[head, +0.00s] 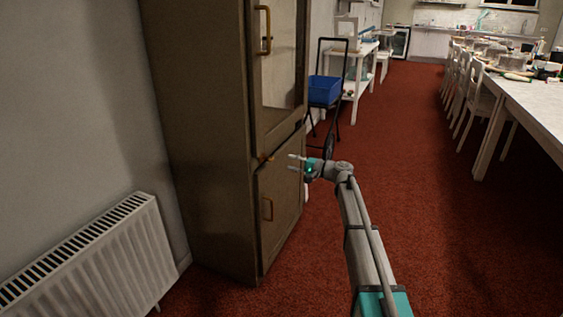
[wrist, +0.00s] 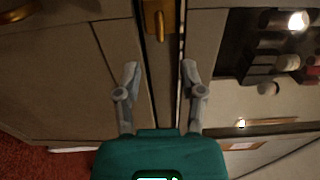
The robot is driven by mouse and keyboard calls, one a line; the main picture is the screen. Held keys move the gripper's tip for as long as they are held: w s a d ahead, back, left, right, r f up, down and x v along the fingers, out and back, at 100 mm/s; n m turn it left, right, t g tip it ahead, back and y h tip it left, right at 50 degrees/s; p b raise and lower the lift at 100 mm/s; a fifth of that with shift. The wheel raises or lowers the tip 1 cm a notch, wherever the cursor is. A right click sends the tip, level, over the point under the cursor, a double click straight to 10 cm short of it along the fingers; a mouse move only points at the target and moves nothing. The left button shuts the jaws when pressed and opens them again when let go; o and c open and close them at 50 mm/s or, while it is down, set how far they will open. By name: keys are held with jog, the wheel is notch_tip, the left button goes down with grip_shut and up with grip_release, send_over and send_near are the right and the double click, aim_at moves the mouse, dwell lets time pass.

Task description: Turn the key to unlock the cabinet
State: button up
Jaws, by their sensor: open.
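The tall brown cabinet (head: 210,130) stands against the wall at left in the head view. A small brass key (head: 267,157) sticks out of its front between the upper and lower doors. In the wrist view the brass key (wrist: 158,18) is at the top middle, partly cut off by the frame edge. My gripper (head: 291,163) is open and empty, with its fingers pointing at the cabinet front, just right of the key. In the wrist view the open fingers (wrist: 160,70) lie below the key, apart from it.
The upper door has glass and a brass handle (head: 265,30); the lower door has another brass handle (head: 267,209). A white radiator (head: 95,260) stands left of the cabinet. A trolley with a blue crate (head: 324,90) is behind.

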jog(key=shift+v, duration=1.8)
jog(key=s+d+f+n+g+h+p, duration=0.15)
jog(key=s+f+h, duration=0.3)
jog(key=s, duration=0.55)
jog(key=s+d+f+n+g+h+p, duration=0.15)
jog(key=s+d+f+g+h, duration=0.35)
jog(key=s, duration=0.6)
jog(key=s+d+f+n+h+p, duration=0.15)
jog(key=s+d+h, duration=0.3)
jog(key=s, duration=0.45)
jog(key=s+d+f+h+p, duration=0.1)
jog(key=s+d+f+h, duration=0.15)
jog(key=s+d, duration=0.4)
notch_tip(320, 180, up, 38)
jog(key=s+a+p, duration=0.1)
jog(key=p, duration=3.6)
jog(key=shift+s+p, duration=0.3)
jog(key=shift+s, duration=0.1)
jog(key=shift+a+h, duration=0.15)
jog(key=shift+h, duration=0.1)
